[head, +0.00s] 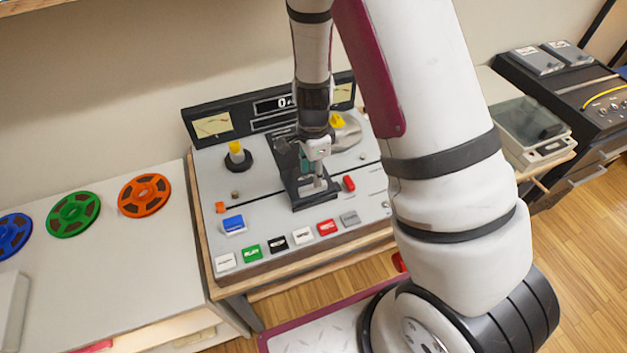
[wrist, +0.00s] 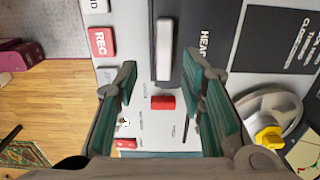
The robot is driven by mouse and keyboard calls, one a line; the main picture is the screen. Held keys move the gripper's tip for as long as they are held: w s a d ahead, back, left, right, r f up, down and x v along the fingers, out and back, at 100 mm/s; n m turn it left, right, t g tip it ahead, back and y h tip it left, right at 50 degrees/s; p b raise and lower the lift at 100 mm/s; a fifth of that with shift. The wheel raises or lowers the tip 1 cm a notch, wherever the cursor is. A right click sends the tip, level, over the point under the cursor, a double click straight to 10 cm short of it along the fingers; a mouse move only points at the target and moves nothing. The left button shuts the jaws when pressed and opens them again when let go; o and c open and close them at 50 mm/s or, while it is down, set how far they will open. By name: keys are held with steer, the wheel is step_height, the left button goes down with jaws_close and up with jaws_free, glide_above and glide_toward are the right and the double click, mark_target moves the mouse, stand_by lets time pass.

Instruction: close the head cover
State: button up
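The head cover (wrist: 207,35) is a black plate lettered "HEAD" with a white bar handle (wrist: 164,50). In the head view the cover (head: 300,196) lies in the middle of the grey tape deck, partly hidden by my gripper. Its handle (head: 313,188) shows near its front end. I cannot tell how far the cover is open. My gripper (head: 314,168) is above the cover, pointing down. In the wrist view my gripper (wrist: 162,82) is open, its two green-padded fingers apart with nothing held. The handle lies just beyond the gap between the fingertips; no contact shows.
The tape deck (head: 263,208) has a row of buttons along its front and a red switch (wrist: 162,102) near the cover. A yellow-topped spindle (head: 236,153) stands at left. Blue, green and orange reels (head: 145,195) lie on the left table. A glass-lidded turntable (head: 533,130) stands right.

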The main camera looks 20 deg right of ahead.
step_height(320, 180, up, 6)
steer(key=shift+r, duration=0.15)
steer(key=shift+r, duration=0.1)
stand_by(0.5)
steer(key=s+a+r+n+t+y, duration=0.1)
steer(key=s+r+n, duration=0.25)
steer(key=r, duration=0.45)
steer(key=s+a+r+n+t+y, duration=0.15)
steer(key=r+n, duration=0.25)
steer(key=r, duration=0.5)
steer(key=s+d+r+n+t+h, duration=0.2)
steer(key=s+r+n+t, duration=0.1)
steer(key=s+r+n, duration=0.7)
steer(key=s+r, duration=0.1)
steer(key=s, duration=0.3)
steer(key=shift+s+d, duration=0.15)
steer(key=shift+s, duration=0.2)
steer(key=shift+n+h, duration=0.25)
